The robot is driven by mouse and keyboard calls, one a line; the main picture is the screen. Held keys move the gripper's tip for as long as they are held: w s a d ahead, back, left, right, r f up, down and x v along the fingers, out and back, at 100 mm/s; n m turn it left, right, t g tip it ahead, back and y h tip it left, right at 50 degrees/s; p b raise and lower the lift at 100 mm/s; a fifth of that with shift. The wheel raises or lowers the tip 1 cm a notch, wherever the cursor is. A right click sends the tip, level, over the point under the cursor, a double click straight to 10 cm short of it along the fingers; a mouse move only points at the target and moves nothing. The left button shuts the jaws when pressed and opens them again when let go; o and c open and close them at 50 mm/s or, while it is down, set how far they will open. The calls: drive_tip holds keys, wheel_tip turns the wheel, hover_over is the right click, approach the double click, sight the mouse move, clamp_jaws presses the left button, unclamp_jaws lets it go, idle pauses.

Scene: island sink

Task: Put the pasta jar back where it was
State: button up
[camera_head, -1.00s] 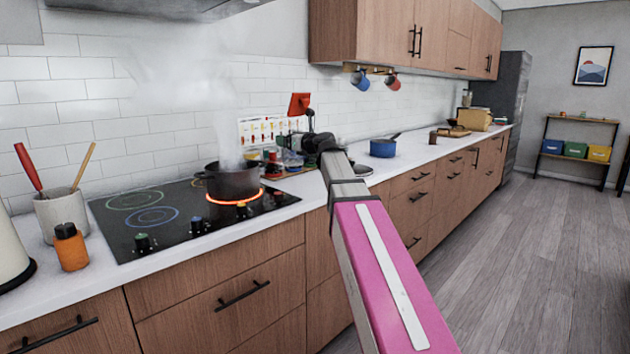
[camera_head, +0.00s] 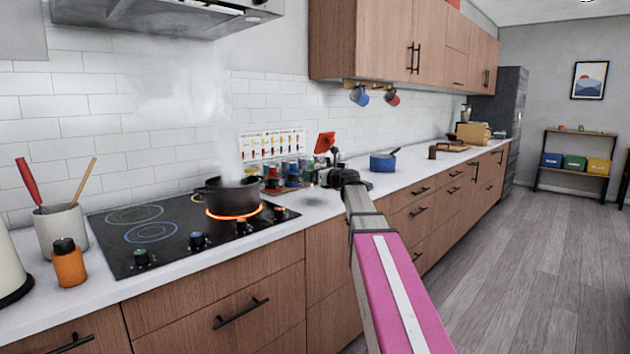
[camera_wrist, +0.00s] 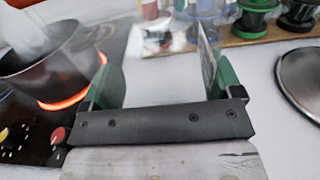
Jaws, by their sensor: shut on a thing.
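My gripper (camera_wrist: 165,78) has its green fingers set wide apart around a pale, see-through thing, which fits the pasta jar (camera_wrist: 160,84); its outline is blurred and hard to make out. In the head view my gripper (camera_head: 314,188) is low over the white counter, right of the stove, and my arm partly hides it. A dark soft patch lies on the counter below it. I cannot tell whether the jar touches the counter. A group of jars with coloured lids (camera_head: 284,176) stands on the counter behind and left of the gripper.
A steaming dark pot (camera_head: 228,193) sits on a glowing burner, close left of the gripper. A wooden tray (camera_wrist: 262,36) with green and dark lidded jars lies ahead. A round metal disc (camera_wrist: 301,82) is to the right. A blue pan (camera_head: 382,162) stands farther along.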

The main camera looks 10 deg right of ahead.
drive_tip(key=shift+f, duration=1.1)
drive_tip(key=o, duration=1.1)
drive_tip(key=shift+f, duration=0.15)
drive_tip(key=v, duration=1.2)
drive_tip(key=shift+s, duration=0.1)
